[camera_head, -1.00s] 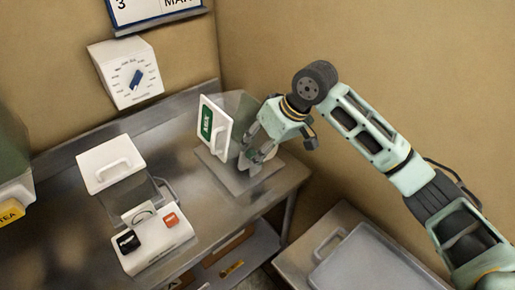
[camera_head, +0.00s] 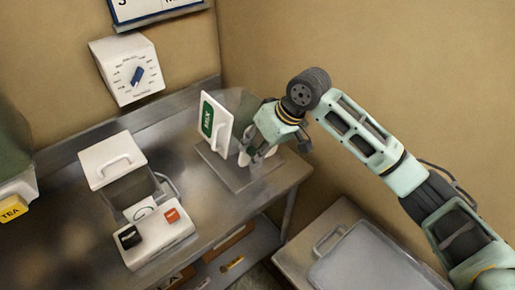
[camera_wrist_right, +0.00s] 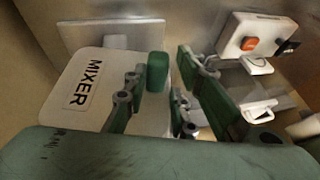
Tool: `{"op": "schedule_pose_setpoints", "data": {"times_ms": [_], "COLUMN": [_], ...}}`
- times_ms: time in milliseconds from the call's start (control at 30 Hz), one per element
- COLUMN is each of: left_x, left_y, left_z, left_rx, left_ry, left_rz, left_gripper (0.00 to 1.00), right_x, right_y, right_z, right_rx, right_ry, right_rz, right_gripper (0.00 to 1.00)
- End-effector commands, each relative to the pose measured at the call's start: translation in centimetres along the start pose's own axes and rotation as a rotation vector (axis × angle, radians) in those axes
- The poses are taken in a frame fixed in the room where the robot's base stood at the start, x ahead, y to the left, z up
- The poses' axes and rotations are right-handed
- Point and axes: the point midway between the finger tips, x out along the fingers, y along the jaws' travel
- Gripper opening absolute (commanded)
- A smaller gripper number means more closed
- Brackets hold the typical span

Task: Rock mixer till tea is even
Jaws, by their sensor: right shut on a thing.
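The mixer (camera_head: 219,128) stands on a grey base plate at the back right corner of the steel bench. Its white panel with a green label leans over, and its white body lettered MIXER (camera_wrist_right: 82,80) fills the left of the right wrist view. My right gripper (camera_head: 252,154) is at the mixer's right side, low near the base plate. In the right wrist view its fingers (camera_wrist_right: 172,95) stand around the mixer's handle, by a green rounded end (camera_wrist_right: 157,72); the exact contact is hidden. No tea surface is visible. My left gripper is not in view.
A white-lidded container (camera_head: 112,160) and a white unit with black and orange parts (camera_head: 155,235) stand left on the bench. A TEA-labelled dispenser (camera_head: 14,208) is at the left edge. A dial box (camera_head: 126,68) hangs on the wall. A grey tray (camera_head: 375,262) lies lower right.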

Motion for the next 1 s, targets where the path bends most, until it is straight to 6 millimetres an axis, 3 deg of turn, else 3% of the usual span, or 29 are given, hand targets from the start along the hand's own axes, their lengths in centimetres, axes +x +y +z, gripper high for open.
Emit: {"op": "schedule_pose_setpoints", "data": {"times_ms": [467,800,1000], "left_x": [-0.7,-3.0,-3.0], "left_y": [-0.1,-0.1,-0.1], "left_z": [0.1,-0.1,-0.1], "left_rx": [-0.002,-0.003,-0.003], "left_ry": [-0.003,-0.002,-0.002], "left_rz": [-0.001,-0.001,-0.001], "left_gripper": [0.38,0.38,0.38], "right_x": [-0.4,-1.4,-1.7], "right_y": [0.6,1.4,1.9], "right_z": [-0.1,-0.4,-0.6], "right_rx": [0.026,0.112,0.167], "right_ry": [-0.001,-0.003,-0.001], "right_rz": [-0.024,-0.216,-0.356], "right_gripper": [0.00,0.00,0.00]}}
